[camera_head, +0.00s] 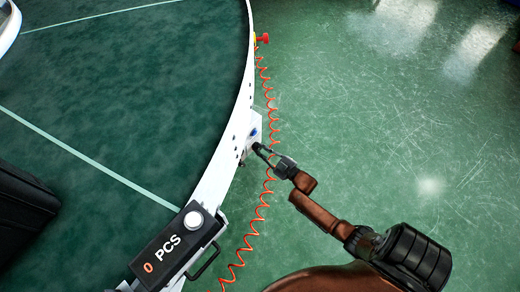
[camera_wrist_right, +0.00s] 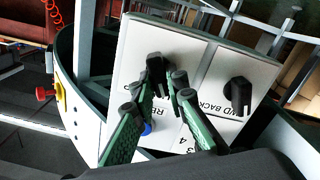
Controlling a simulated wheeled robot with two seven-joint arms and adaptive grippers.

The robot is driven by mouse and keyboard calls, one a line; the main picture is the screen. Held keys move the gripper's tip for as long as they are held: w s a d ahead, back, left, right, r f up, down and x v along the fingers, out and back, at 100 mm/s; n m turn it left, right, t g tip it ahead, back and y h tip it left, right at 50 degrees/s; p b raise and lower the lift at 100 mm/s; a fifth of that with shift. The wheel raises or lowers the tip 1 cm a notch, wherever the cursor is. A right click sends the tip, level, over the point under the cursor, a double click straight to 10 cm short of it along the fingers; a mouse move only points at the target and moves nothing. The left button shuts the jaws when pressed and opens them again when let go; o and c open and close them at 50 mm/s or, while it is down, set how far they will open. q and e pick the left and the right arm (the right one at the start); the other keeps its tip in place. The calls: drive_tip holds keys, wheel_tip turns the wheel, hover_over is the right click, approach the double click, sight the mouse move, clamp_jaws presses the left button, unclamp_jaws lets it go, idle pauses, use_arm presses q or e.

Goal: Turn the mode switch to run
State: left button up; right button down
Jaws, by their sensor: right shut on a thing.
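The control panel is a small white box on the conveyor's outer side in the head view (camera_head: 257,120); its light face (camera_wrist_right: 205,55) fills much of the wrist view. The mode switch, a black knob (camera_wrist_right: 157,68), is at my right gripper's fingertips and partly hidden by them. My right gripper (camera_head: 258,148) is shut on this knob; its green-padded fingers show in the wrist view (camera_wrist_right: 167,80). The lettering beside the knob is partly covered, so its setting cannot be read. My left gripper is not in view.
A second black knob (camera_wrist_right: 238,95) sits beside "BACK" lettering, and a blue button (camera_wrist_right: 148,128) is behind the fingers. A red button (camera_head: 263,38) and coiled red cable (camera_head: 264,190) run along the conveyor's rim (camera_head: 225,150). A PCS counter (camera_head: 168,243) stands nearer. Floor at right is clear.

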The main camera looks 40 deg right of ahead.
drive_tip(key=shift+s+f, duration=0.1)
drive_tip(key=c, duration=1.9)
unclamp_jaws()
drive_tip(key=shift+c, duration=0.2)
drive_tip(key=s+d, duration=0.1)
drive_tip(key=s, duration=1.1)
